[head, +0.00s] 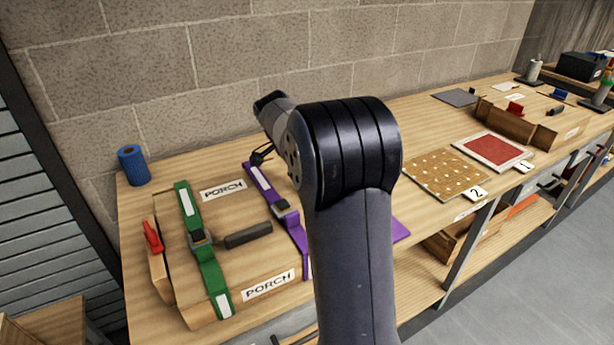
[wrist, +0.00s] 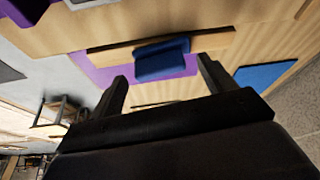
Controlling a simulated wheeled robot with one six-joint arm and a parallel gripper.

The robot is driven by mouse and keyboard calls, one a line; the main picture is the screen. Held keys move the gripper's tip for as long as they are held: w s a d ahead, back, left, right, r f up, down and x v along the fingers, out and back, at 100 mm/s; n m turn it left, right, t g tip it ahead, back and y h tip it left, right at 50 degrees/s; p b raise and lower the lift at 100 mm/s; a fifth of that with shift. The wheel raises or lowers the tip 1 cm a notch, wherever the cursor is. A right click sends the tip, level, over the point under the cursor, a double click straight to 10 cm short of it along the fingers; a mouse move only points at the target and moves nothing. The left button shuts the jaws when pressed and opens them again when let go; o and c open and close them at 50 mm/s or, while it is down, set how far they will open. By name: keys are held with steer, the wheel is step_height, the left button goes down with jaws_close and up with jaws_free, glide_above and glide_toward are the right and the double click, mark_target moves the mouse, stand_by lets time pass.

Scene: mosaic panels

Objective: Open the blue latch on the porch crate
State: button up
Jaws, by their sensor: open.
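The porch crate (head: 240,262) is a wooden box on the bench in the head view, with two PORCH labels, a green strap, a purple strap and a dark handle. A red latch (head: 153,236) is on its left end. My arm covers its right end, and the blue latch is hidden there in the head view. In the wrist view a blue latch (wrist: 162,58) shows against a wooden strip. My gripper (wrist: 161,72) is open, its two fingers apart, with the latch showing between and just beyond the fingertips. I see no clear contact.
A purple flat piece (wrist: 100,68) and a blue flat piece (wrist: 262,75) lie near the latch in the wrist view. A blue roll (head: 133,165) stands behind the crate. A dotted panel (head: 446,172) and a red panel (head: 493,152) lie to the right. A block wall is behind.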

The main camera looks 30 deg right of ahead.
steer(key=v, duration=0.9)
steer(key=shift+a+r, duration=0.15)
steer(key=shift+r, duration=0.15)
steer(key=x, duration=1)
steer(key=shift+f, duration=0.45)
steer(key=shift+s, duration=0.1)
steer(key=shift+n, duration=0.3)
